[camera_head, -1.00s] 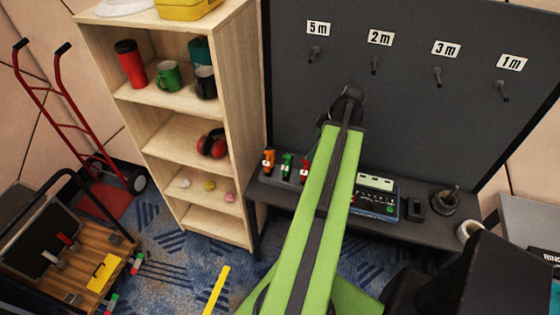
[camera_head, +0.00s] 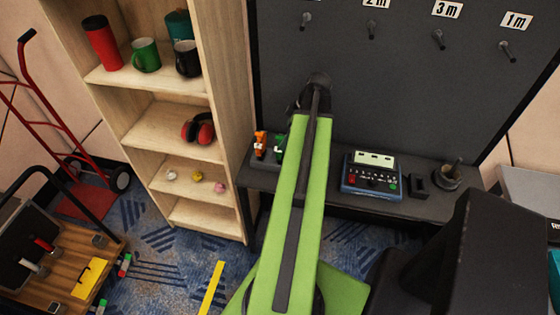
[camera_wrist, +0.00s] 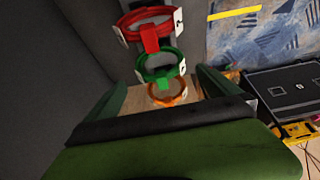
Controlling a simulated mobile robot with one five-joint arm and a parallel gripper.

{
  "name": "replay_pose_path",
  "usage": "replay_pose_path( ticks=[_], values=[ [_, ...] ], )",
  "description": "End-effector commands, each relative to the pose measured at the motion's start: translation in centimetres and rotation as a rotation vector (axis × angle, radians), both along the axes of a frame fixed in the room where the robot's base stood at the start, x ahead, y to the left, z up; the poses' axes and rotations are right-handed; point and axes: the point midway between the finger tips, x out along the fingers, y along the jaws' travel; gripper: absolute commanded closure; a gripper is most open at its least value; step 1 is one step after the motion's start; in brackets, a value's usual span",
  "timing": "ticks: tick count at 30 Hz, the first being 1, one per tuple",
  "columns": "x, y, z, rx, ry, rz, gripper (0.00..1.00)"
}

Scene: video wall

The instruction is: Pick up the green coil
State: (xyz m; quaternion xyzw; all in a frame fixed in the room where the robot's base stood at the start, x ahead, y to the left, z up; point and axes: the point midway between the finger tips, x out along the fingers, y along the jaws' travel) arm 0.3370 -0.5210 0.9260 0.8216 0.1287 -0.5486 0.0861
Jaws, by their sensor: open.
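The green coil (camera_head: 280,147) stands on the dark bench in the head view, partly hidden by my arm. In the wrist view the green coil (camera_wrist: 160,69) is a ring with a white tag, between an orange coil (camera_wrist: 168,94) and a red coil (camera_wrist: 150,30). The orange coil also shows in the head view (camera_head: 260,146); the red one is hidden there. My gripper (camera_wrist: 160,90) is open and empty. Its fingers show left and right of the green and orange coils in the wrist view. I cannot tell how far the green coil is from them.
The dark bench (camera_head: 330,198) also bears a blue control box (camera_head: 371,176) and a pen cup (camera_head: 447,177). Pegs under length labels stick out of the grey wall panel (camera_head: 410,85). A wooden shelf (camera_head: 222,100) stands close on the left. A cart (camera_head: 60,270) is at lower left.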

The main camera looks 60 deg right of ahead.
Motion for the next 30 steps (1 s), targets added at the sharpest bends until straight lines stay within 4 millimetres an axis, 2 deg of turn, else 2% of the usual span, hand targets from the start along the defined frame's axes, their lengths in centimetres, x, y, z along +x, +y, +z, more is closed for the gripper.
replay_pose_path(
  ticks=[1,3,10,19,27,30],
  values=[
    [0.3,0.1,-1.9,0.000,0.000,0.000,0.00],
    [0.6,0.1,-2.5,0.000,0.000,0.000,0.00],
    [0.7,0.2,-2.7,0.000,0.000,-0.002,0.00],
    [1.6,0.7,-7.4,0.000,0.000,-0.002,0.00],
    [1.9,0.8,-7.3,0.000,0.000,-0.003,0.00],
    [1.9,0.8,-7.3,0.000,0.000,-0.003,0.12]
  ],
)
